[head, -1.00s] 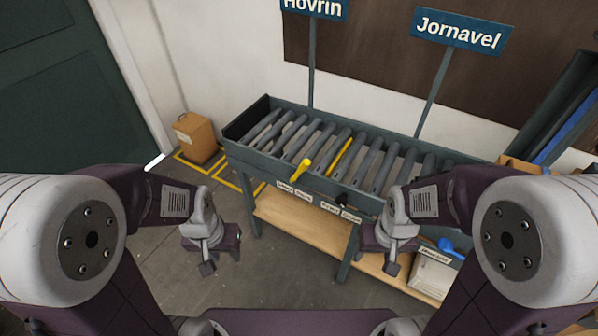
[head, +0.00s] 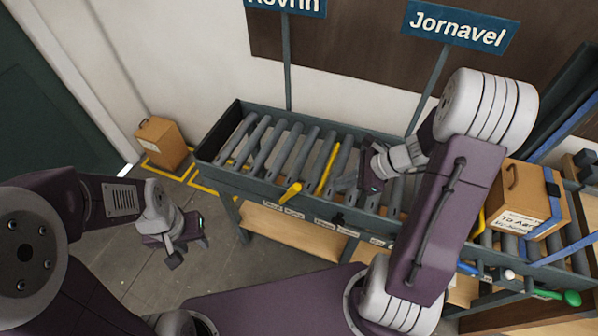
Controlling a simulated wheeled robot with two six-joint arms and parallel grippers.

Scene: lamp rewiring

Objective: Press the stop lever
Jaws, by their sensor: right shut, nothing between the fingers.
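A lever with a yellow handle (head: 291,192) sticks out from the front rail of the roller conveyor (head: 250,185), next to small white labels too small to read. I cannot tell from the labels which control is the stop lever. My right gripper (head: 366,186) is shut and empty, over the rollers to the right of the yellow handle and apart from it. My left gripper (head: 186,254) hangs over the floor at the left, in front of the conveyor and away from it. Whether its fingers are open is unclear.
A black knob (head: 338,219) sits on the front rail. A cardboard box (head: 527,200) with a blue strap sits on the conveyor at right, near a green-ended handle (head: 572,298). Another box (head: 161,143) stands on the floor at left. The sign Jornavel (head: 457,27) stands behind.

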